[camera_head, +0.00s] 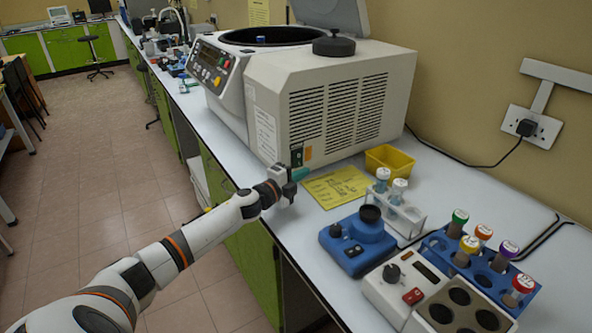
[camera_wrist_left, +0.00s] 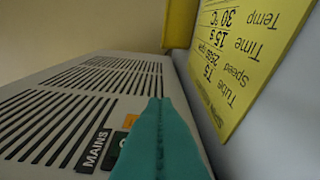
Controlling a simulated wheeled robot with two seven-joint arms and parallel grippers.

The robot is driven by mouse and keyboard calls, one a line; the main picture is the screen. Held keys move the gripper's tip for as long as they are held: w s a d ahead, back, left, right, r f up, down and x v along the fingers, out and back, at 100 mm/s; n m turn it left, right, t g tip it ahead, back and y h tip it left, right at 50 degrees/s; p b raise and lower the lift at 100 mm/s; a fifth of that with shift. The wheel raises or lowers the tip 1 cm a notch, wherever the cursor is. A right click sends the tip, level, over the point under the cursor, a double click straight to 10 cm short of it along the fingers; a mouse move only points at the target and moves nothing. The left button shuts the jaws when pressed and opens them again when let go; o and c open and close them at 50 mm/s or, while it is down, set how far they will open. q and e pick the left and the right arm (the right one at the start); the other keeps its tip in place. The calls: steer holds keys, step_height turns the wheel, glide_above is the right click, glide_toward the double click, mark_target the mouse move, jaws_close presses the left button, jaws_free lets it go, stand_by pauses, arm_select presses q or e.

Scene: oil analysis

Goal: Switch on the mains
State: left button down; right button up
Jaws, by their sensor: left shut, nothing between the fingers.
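The centrifuge (camera_head: 330,100) is a large off-white machine with a vented side panel. Low on that side, near its front corner, is the dark mains switch (camera_head: 296,156) with an orange label beside it. In the left wrist view a black "MAINS" label (camera_wrist_left: 92,151) shows near the vents, next to the dark switch (camera_wrist_left: 118,142), which the fingers partly hide. My left gripper (camera_head: 300,174) is shut and empty, its teal fingertips (camera_wrist_left: 160,110) close to the panel just below the switch. I cannot tell whether they touch it, nor the switch's position. My right gripper is not in view.
A yellow instruction card (camera_head: 338,187) lies on the bench by the gripper, with a yellow tray (camera_head: 389,153) behind it. A blue mixer (camera_head: 357,240), a tube rack (camera_head: 478,262) and a heating block (camera_head: 440,298) stand at the front right. A plugged wall socket (camera_head: 532,127) is at right.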

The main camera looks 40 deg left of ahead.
arm_select(q)
steer(key=shift+w+a+f, duration=0.1)
steer(key=shift+w+a, duration=0.1)
steer(key=shift+a, duration=0.4)
steer(key=shift+w+a+f, duration=0.1)
steer(key=shift+w+a, duration=0.1)
steer(key=shift+a, duration=0.35)
